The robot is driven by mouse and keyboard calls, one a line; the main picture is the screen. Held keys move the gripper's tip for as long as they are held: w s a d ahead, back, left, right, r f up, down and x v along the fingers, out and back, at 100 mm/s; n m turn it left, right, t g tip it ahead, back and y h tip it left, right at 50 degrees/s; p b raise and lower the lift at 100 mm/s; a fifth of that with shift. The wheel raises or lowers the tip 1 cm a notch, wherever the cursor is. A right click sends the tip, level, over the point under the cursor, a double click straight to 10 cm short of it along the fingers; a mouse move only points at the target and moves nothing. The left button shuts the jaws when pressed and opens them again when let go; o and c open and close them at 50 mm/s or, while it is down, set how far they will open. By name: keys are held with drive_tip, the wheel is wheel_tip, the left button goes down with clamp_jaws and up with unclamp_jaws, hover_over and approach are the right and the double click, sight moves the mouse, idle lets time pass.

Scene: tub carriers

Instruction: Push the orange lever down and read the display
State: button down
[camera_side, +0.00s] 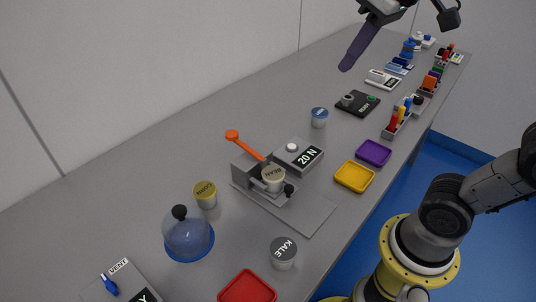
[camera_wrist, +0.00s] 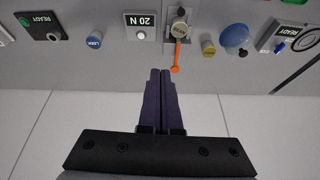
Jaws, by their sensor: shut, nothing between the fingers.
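The orange lever (camera_side: 246,146) has a round knob and slants up and to the left from a grey clamp fixture (camera_side: 310,214). It also shows in the wrist view (camera_wrist: 176,57). A tub (camera_side: 273,180) with a beige lid sits in the fixture. The display (camera_side: 308,157), on a grey box with a white button behind the fixture, reads 20 N; the same reading shows in the wrist view (camera_wrist: 141,20). My gripper (camera_side: 346,67) is shut and empty, high above the table and apart from the lever. In the wrist view its fingertips (camera_wrist: 160,71) are together, left of the lever knob.
A yellow-lidded tub (camera_side: 205,195) and a blue dome (camera_side: 188,237) stand left of the fixture. A grey KALE tub (camera_side: 283,253) stands in front. Yellow (camera_side: 355,177), purple (camera_side: 373,153) and red (camera_side: 247,288) trays line the near edge. A blue-lidded tub (camera_side: 319,117) stands behind.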

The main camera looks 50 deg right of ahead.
drive_tip(key=s+f+t, duration=0.1)
drive_tip(key=s+f, duration=0.6)
drive_tip(key=f, duration=0.6)
drive_tip(key=shift+s+d+f+n, duration=0.15)
drive_tip(key=shift+s+d+n, duration=0.15)
drive_tip(key=shift+s, duration=0.1)
